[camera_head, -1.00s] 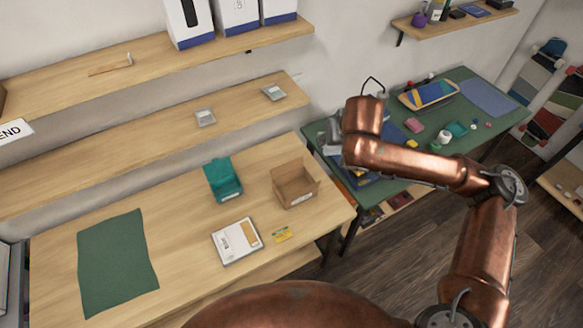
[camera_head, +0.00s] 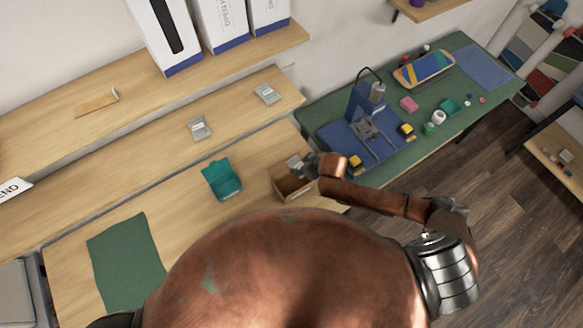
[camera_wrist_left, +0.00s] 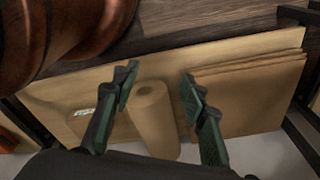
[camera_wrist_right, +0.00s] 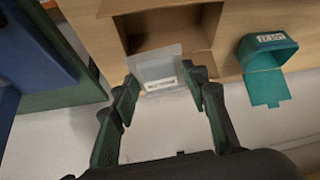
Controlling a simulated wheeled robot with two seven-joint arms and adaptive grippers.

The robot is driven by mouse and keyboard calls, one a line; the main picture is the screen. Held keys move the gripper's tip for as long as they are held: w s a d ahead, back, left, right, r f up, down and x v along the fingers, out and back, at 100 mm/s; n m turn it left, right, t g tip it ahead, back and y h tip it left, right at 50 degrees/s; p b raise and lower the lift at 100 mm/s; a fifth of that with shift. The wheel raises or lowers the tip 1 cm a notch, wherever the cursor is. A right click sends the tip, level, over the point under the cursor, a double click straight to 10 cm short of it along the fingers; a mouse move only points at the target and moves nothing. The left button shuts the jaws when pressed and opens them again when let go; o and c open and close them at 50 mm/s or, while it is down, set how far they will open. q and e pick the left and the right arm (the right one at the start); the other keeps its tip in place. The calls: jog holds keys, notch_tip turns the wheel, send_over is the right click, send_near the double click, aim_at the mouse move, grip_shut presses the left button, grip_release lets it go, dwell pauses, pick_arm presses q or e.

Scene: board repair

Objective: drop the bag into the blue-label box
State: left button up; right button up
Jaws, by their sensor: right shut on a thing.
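A translucent grey bag with a white label (camera_wrist_right: 158,72) is held between the fingertips of my right gripper (camera_wrist_right: 162,82) in the right wrist view. The bag hangs at the opening of a brown cardboard box (camera_wrist_right: 190,18). In the head view my right gripper (camera_head: 304,166) is over that box (camera_head: 288,188), partly covering it. I cannot make out a blue label on the box. A teal box with a white label (camera_wrist_right: 268,62) stands beside it, lid open; it also shows in the head view (camera_head: 222,180). My left gripper (camera_wrist_left: 157,92) is open and empty, low by a shelf.
Two grey packets (camera_head: 198,128) (camera_head: 266,93) lie on the shelf. A green mat (camera_head: 125,262) lies on the wooden table. A green bench (camera_head: 440,90) with a blue stand and tools is on the right. A paper roll (camera_wrist_left: 153,120) lies below my left gripper.

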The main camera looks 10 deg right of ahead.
jog(key=shift+s+a+f, duration=0.25)
jog(key=shift+s+f, duration=0.3)
jog(key=shift+f, duration=0.15)
notch_tip(320, 180, down, 2)
jog(key=b, duration=0.2)
jog(key=shift+s+a+f+b, duration=0.1)
jog(key=shift+f+b, duration=0.05)
jog(key=shift+b, duration=0.2)
notch_tip(320, 180, down, 4)
jog(key=b, duration=0.4)
jog(key=shift+r, duration=0.25)
jog(key=o, duration=1.2)
pick_arm(q)
jog(key=s+f, duration=0.3)
jog(key=f, duration=0.4)
jog(key=shift+g, duration=0.3)
